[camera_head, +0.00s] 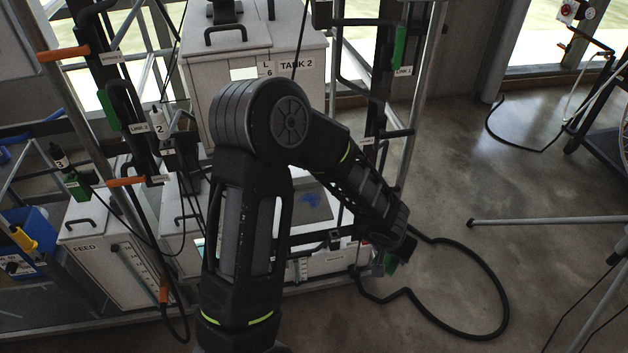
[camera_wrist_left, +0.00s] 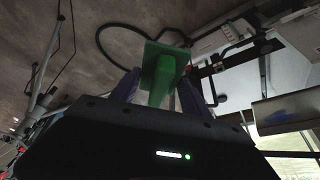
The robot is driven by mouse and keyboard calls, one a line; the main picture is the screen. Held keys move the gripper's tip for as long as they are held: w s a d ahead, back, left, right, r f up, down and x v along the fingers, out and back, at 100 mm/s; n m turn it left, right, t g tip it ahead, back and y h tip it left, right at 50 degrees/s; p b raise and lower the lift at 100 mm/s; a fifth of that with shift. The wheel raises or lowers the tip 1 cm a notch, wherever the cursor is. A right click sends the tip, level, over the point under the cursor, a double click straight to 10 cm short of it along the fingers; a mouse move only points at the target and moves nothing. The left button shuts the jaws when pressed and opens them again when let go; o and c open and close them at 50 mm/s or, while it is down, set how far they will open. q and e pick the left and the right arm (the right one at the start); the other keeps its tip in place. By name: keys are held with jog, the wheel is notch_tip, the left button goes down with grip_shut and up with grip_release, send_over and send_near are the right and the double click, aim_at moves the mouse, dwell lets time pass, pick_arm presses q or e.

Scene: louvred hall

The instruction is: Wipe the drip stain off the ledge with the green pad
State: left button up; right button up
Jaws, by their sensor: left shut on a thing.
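The green pad (camera_wrist_left: 165,72) is between the fingers of my left gripper (camera_wrist_left: 160,92), which is shut on its grip; its flat plate points away from the wrist. In the head view my left gripper (camera_head: 398,243) is low at the right of the tank frame, and a bit of green pad (camera_head: 390,264) shows beneath it. A blue drip stain (camera_head: 311,199) lies on a pale grey ledge (camera_head: 322,213), left of the gripper and partly behind my arm. The pad appears apart from the stain. My right gripper is in neither view.
The TANK 2 box (camera_head: 262,110) stands behind my arm, with the FEED box (camera_head: 100,262) at left. Frame posts stand near the ledge. A black hose (camera_head: 500,300) loops on the floor at right. Tripod legs (camera_head: 545,221) stand farther right. Some floor between is clear.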

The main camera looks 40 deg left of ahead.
pick_arm(q)
jog(key=a+r+n+g+y+b, duration=0.1)
jog(key=a+r+n, duration=0.1)
jog(key=a+n, duration=0.3)
jog(key=a+r+n+g+y+b, duration=0.1)
jog(key=a+n, duration=0.3)
jog(key=a, duration=0.5)
jog(key=w+a+r+n+g+y+b, duration=0.1)
jog(key=a+r+n+y, duration=0.1)
jog(key=a+r+n, duration=0.2)
jog(key=shift+w+a+n, duration=0.1)
jog(key=shift+a+n, duration=0.7)
jog(key=shift+a, duration=0.85)
jog(key=s+a+r+n+g, duration=0.1)
jog(key=n, duration=0.1)
jog(key=s+a+r+n+g, duration=0.1)
jog(key=n, duration=0.1)
jog(key=shift+s+a+r, duration=0.25)
jog(key=shift+a, duration=0.1)
jog(key=shift+f, duration=0.1)
